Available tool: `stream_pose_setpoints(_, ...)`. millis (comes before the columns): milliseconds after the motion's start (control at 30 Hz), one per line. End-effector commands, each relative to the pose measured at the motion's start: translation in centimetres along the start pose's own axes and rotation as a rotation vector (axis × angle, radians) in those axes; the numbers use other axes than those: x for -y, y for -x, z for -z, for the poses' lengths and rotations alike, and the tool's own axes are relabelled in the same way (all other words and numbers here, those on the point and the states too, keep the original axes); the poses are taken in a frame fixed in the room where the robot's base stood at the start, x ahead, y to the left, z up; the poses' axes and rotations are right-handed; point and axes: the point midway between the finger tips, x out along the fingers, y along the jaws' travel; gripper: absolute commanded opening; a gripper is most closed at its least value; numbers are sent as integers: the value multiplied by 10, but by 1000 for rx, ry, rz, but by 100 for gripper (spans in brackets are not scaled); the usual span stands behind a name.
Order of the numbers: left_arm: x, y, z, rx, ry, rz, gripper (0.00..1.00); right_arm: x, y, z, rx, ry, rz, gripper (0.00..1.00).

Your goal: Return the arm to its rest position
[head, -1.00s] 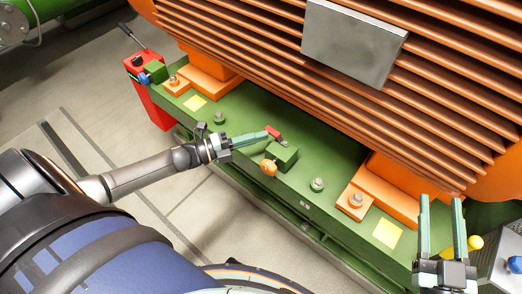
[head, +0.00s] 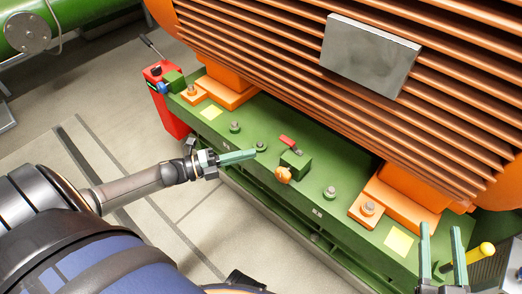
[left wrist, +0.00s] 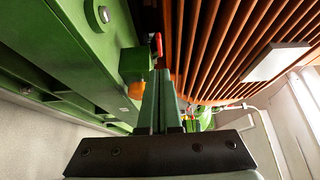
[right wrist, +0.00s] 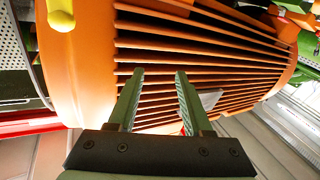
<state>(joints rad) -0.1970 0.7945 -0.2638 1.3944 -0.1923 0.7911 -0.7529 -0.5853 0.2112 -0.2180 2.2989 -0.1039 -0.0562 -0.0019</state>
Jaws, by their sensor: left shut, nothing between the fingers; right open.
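My left gripper (head: 238,158) is shut and empty, held near the front edge of the green base, left of a small green block (head: 296,163). The block carries an orange knob (head: 283,174) and a red lever (head: 290,146). In the left wrist view my left gripper's fingers (left wrist: 160,80) are together; the orange knob (left wrist: 136,90) and red lever (left wrist: 158,43) show beyond them. My right gripper (head: 440,228) is open and empty at the lower right of the head view. In the right wrist view its fingers (right wrist: 158,75) are apart before the orange ribbed housing (right wrist: 210,45).
The orange ribbed motor (head: 300,60) with a grey plate (head: 370,55) stands behind the green base (head: 250,125). Bolts and orange feet stick up from the base. A red box (head: 170,105) stands at its left end. A yellow-ended part (head: 482,251) is by my right gripper. Floor is free at left.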

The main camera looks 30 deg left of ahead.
Motion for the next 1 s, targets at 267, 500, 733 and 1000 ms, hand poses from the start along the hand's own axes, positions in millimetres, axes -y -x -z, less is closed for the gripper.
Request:
stream_pose_setpoints(267,0,44,-11,0,0,-1,0,2,2,-19,76,-21,2,50)
stream_pose_setpoints(500,0,52,-12,-1,0,1,0,3,3,-22,87,-25,3,50)
stream_pose_setpoints(733,-1,44,-3,9,46,9,0,4,4,-23,92,-26,3,50)
stream_pose_setpoints(1000,15,-24,84,138,563,96,0,3,3,-23,90,-25,3,50)
